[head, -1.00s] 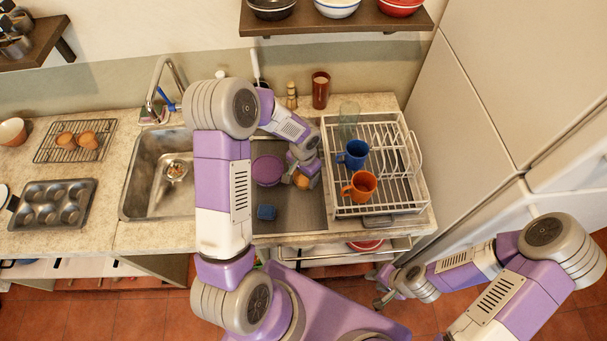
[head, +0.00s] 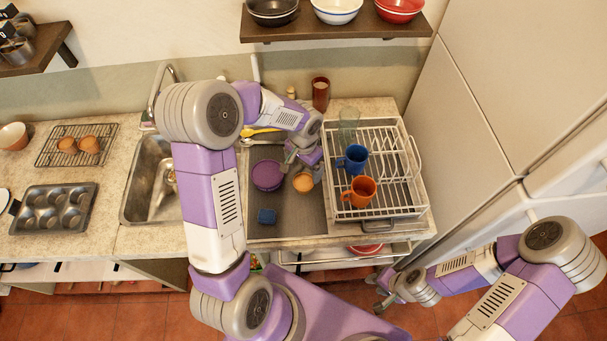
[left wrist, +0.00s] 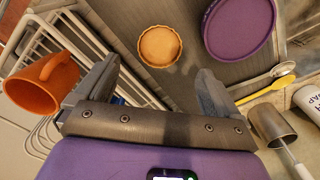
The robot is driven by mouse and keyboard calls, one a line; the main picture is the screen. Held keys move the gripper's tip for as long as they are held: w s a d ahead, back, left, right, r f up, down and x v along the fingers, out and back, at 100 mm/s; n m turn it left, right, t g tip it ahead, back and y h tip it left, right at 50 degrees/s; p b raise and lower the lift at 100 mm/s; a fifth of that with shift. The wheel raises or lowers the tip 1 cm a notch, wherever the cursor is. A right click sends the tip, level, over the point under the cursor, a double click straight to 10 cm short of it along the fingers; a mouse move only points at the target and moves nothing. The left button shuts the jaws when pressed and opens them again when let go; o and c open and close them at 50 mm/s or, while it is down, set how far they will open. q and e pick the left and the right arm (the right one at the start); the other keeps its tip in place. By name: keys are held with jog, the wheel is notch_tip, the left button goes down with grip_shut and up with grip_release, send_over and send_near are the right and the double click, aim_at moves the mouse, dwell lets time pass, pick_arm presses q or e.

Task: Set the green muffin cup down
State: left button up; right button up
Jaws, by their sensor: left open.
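No green muffin cup shows in either view. A small round orange-tan muffin cup (head: 303,182) stands upright on the dark mat (head: 290,215) right of the sink; it also shows in the left wrist view (left wrist: 160,46). My left gripper (head: 301,163) is open and empty on the far side of this cup. In the left wrist view its fingers (left wrist: 150,88) are wide apart, with the cup beyond the tips. My right gripper (head: 382,298) hangs low at the right, over the floor; its jaws are too small to judge.
A white dish rack (head: 375,207) with a blue mug (head: 354,157) and an orange mug (head: 361,191) stands close right. A sink (head: 146,188) is left. Bare mat lies in front of the cup.

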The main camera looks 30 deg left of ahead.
pick_arm(q)
notch_tip(320, 180, up, 4)
jog(key=shift+f, duration=0.1)
jog(key=t+b, duration=0.2)
send_over(303, 182)
jog(key=a, duration=0.2)
jog(key=f, duration=0.2)
jog(key=s+f, duration=0.1)
jog(key=f, duration=0.1)
jog(key=shift+a, duration=0.1)
jog(key=shift+s+d+f+t+h+b, duration=0.15)
jog(key=shift+s+d+f+t+b, duration=0.15)
jog(key=shift+f+t, duration=0.2)
jog(key=shift+s+d+f+t+h+b, duration=0.2)
jog(key=shift+s+f+t, duration=0.1)
jog(key=shift+f+t, duration=0.2)
jog(key=shift+s+d+f, duration=0.1)
jog(key=shift+s+d, duration=0.1)
jog(key=shift+d+f, duration=0.2)
jog(key=b+x, duration=0.4)
jog(key=x, duration=0.3)
jog(key=shift+w+d, duration=0.1)
jog(key=shift+w, duration=0.15)
